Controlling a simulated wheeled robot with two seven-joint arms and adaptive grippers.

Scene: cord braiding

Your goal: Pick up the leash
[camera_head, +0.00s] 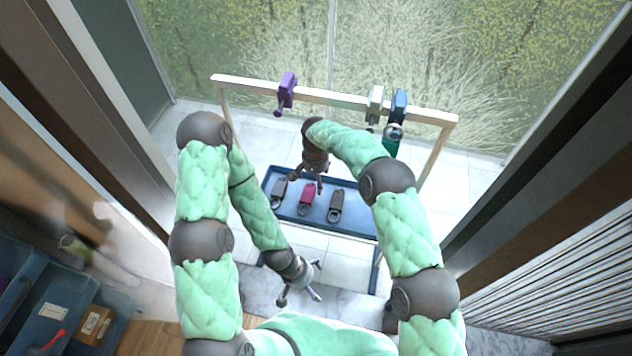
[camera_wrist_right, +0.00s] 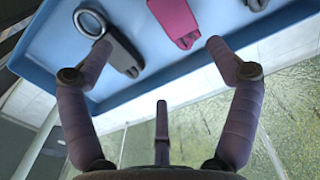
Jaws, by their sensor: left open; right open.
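A blue tray (camera_head: 345,222) holds three flat leash-like pieces with ring ends: a dark grey one (camera_head: 279,193), a crimson one (camera_head: 307,197) and a brown-grey one (camera_head: 336,206). I cannot tell which the task means. My right gripper (camera_head: 307,178) is open and empty above the tray's far edge. In the right wrist view its spread fingers (camera_wrist_right: 159,44) point toward the tray. One fingertip overlaps the dark grey piece (camera_wrist_right: 112,38); contact is unclear. The crimson piece (camera_wrist_right: 176,20) lies beyond the gap between them. My left gripper (camera_head: 301,286) is open and empty, low in front of the tray.
A pale rack (camera_head: 335,95) stands behind the tray. A purple clip-like piece (camera_head: 287,90), a white one (camera_head: 375,105) and a blue one (camera_head: 398,105) sit on its bar. A teal item (camera_head: 391,142) hangs below. Blue bins (camera_head: 40,300) stand at lower left.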

